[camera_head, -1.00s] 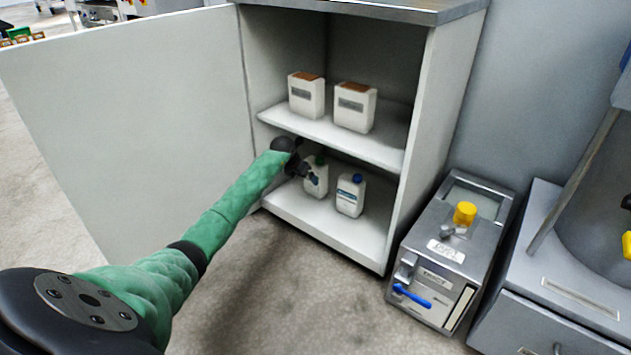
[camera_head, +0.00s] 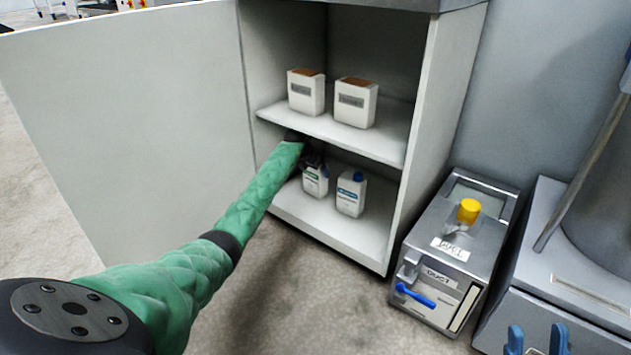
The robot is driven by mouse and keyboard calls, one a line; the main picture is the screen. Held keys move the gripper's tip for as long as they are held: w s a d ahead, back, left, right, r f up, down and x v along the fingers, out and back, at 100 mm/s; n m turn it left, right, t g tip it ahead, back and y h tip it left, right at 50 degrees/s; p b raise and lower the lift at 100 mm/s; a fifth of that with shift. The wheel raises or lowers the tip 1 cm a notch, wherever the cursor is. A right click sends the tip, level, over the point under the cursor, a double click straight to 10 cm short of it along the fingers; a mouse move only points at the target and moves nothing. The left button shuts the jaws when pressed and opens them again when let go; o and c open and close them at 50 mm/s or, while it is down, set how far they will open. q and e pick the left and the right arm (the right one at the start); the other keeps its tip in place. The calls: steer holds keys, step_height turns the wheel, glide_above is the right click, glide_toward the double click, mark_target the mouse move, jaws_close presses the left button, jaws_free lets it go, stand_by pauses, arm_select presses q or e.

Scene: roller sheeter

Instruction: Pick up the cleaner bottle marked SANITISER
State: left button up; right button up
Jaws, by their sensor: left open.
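Two white cleaner bottles stand upright on the lower shelf of the open cabinet. The left one (camera_head: 315,182) has a green label, and its top is hidden behind my gripper. The right one (camera_head: 351,195) has a blue cap and a blue label. The lettering on both is too small to read. My left gripper (camera_head: 314,162) is open at the top of the green-labelled bottle, under the middle shelf. Its fingers are dark and mostly hidden, so I cannot tell whether they touch the bottle. My right gripper is not in view.
Two white boxes with brown tops, a left one (camera_head: 306,92) and a right one (camera_head: 355,103), stand on the middle shelf (camera_head: 290,122) just above my left arm. The cabinet door (camera_head: 120,110) is open to the left. A grey machine (camera_head: 440,265) with a yellow knob stands right of the cabinet.

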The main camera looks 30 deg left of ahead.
arm_select(q)
steer(key=shift+w, duration=0.1)
steer(key=c, duration=1.4)
steer(key=shift+r, duration=0.1)
